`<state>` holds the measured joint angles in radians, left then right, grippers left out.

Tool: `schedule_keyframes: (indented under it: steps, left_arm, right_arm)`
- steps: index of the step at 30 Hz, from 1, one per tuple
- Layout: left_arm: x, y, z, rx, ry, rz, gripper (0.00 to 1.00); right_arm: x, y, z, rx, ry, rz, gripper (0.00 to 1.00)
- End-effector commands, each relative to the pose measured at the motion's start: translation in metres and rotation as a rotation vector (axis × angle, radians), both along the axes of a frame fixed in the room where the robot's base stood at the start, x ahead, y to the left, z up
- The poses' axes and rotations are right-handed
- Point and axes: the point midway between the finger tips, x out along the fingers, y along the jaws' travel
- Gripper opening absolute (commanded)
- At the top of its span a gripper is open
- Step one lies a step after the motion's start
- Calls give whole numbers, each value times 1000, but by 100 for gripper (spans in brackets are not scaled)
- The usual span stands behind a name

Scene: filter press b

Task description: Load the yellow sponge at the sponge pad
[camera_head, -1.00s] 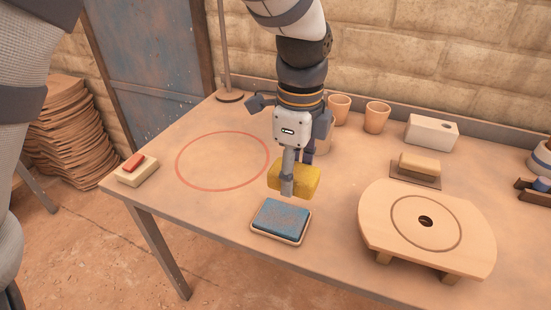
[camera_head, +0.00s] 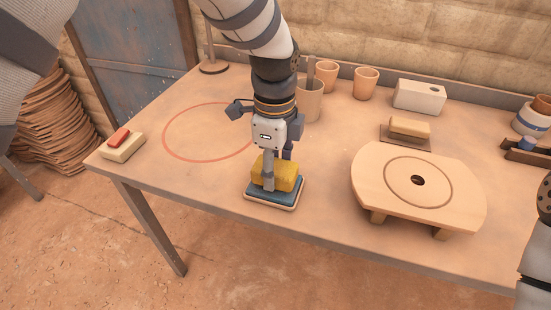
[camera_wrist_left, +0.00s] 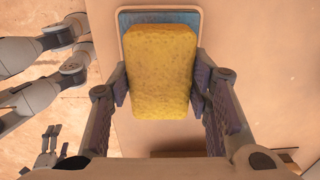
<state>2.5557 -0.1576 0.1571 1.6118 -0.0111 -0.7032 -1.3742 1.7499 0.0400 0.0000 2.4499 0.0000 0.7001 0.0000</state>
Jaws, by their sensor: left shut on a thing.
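The yellow sponge (camera_head: 280,172) is held in my left gripper (camera_head: 276,170), with one finger on each side of it. The sponge pad (camera_head: 272,200), a blue pad in a pale-rimmed tray, lies under it near the table's front edge. The sponge covers much of the pad; I cannot tell whether they touch. In the left wrist view the sponge (camera_wrist_left: 162,75) fills the space between the fingers, and the pad's blue end (camera_wrist_left: 140,17) shows beyond it. My right gripper (camera_wrist_left: 52,140) shows small at the lower left there, fingers apart and empty.
A round wooden board on feet (camera_head: 440,205) stands to the right. A block on a dark plate (camera_head: 408,128), a white box (camera_head: 419,96) and cups (camera_head: 366,82) are behind. A red ring (camera_head: 180,155) marks bare table at left, near a red-topped block (camera_head: 122,148).

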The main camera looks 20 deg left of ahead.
Motion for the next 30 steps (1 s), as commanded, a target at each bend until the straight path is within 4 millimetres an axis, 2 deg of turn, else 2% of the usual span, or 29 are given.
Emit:
schedule_keyframes:
  steps: [30]
  left_arm:
    - [0, 0, -4, 1, 0, 0, 23]
  right_arm:
    - [0, 0, 0, 0, 1, 0, 74]
